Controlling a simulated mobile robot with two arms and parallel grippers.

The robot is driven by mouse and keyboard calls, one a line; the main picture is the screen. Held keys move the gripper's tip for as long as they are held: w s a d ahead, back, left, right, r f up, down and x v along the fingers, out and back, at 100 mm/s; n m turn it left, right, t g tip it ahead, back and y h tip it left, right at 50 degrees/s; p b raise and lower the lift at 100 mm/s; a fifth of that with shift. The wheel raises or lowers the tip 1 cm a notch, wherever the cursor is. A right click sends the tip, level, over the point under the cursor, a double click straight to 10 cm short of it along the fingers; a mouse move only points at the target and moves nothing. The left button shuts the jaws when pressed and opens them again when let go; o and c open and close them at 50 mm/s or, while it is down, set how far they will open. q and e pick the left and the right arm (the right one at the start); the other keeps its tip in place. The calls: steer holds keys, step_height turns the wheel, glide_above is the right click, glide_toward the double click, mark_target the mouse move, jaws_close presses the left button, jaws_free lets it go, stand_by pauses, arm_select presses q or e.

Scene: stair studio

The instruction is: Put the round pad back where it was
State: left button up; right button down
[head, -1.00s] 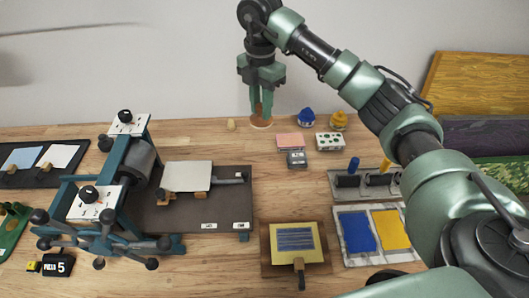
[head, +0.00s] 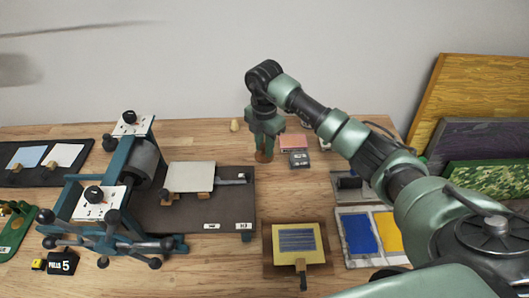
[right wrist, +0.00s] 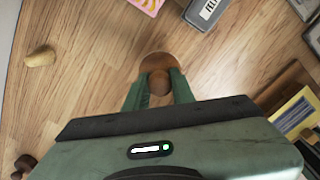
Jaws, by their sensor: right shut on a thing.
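The round pad (right wrist: 157,62) is a brown wooden disc with a knob on top. In the right wrist view my right gripper (right wrist: 159,88) is shut on the knob, with a green finger on either side. In the head view the right gripper (head: 264,149) points straight down, and the pad (head: 263,157) shows at its fingertips, left of the small grey box. I cannot tell whether the pad touches the table or hangs just above it. My left gripper is not in view.
The grey box (head: 300,160) and pink pad of paper (head: 293,142) lie close to the right. A small tan knob-like piece (head: 234,125) stands at the back. The press (head: 128,185) with its dark bed (head: 235,212) fills the left. A wooden tray (head: 290,269) lies in front.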

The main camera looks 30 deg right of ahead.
mark_target(264, 154)
step_height(264, 154, down, 3)
steer(key=shift+r, duration=0.1)
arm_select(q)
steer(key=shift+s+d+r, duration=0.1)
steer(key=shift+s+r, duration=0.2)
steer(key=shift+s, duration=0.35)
arm_select(e)
steer(key=shift+f, duration=0.45)
steer(key=c, duration=1.2)
jaws_free()
steer(key=shift+f, duration=0.1)
